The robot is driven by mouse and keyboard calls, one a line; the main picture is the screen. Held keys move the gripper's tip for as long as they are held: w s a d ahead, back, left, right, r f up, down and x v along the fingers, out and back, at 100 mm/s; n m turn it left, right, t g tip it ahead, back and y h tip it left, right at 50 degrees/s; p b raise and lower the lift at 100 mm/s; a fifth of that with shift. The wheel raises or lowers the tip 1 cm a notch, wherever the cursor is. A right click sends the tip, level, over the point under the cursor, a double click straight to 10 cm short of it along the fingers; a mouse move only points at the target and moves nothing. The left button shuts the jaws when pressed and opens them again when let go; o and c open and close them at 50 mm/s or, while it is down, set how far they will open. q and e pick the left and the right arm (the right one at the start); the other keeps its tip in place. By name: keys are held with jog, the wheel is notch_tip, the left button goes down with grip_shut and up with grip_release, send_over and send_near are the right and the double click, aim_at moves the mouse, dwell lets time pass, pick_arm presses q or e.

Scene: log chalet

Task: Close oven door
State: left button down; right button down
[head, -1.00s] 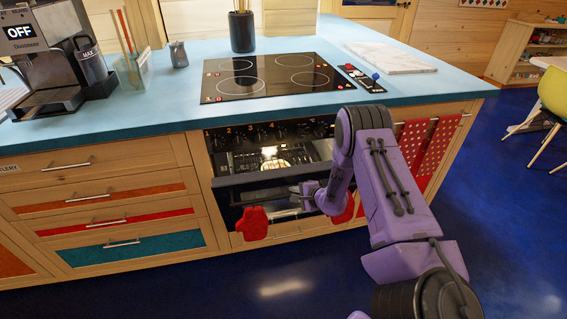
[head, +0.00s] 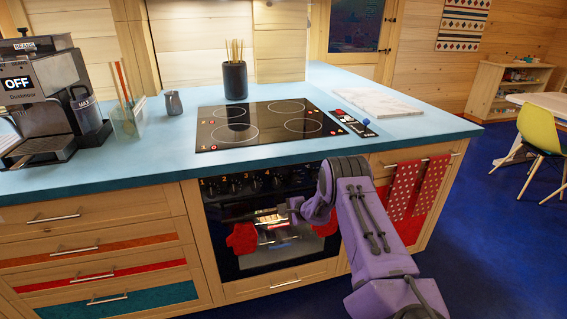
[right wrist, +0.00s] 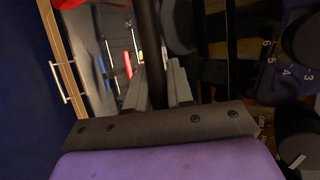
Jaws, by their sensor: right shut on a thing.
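The oven door (head: 266,260) stands close to upright in the counter front, below the oven's knobs (head: 255,184). I cannot tell whether it is fully flush. Its dark handle bar (right wrist: 151,45) runs up between my right fingers in the right wrist view. My right gripper (right wrist: 157,88) is shut on this handle; in the head view the right gripper (head: 291,207) is at the door's upper part, its fingertips hard to make out. Two red oven mitts (head: 242,238) (head: 326,226) hang at either side of the door front. My left gripper is not in view.
A black cooktop (head: 266,124) lies in the blue counter above the oven. Wooden drawers (head: 92,250) with bar handles are at left. Red dotted towels (head: 432,186) hang at right.

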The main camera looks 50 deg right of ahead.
jog(key=shift+s+f, duration=0.15)
jog(key=shift+f, duration=0.15)
jog(key=c, duration=1.1)
grip_release()
jog(key=shift+f, duration=0.1)
jog(key=shift+w, duration=0.2)
jog(key=shift+r, duration=0.2)
jog(key=p+v, duration=0.2)
jog(key=v, duration=0.8)
jog(key=shift+s+p, duration=0.3)
jog(key=shift+p, duration=0.05)
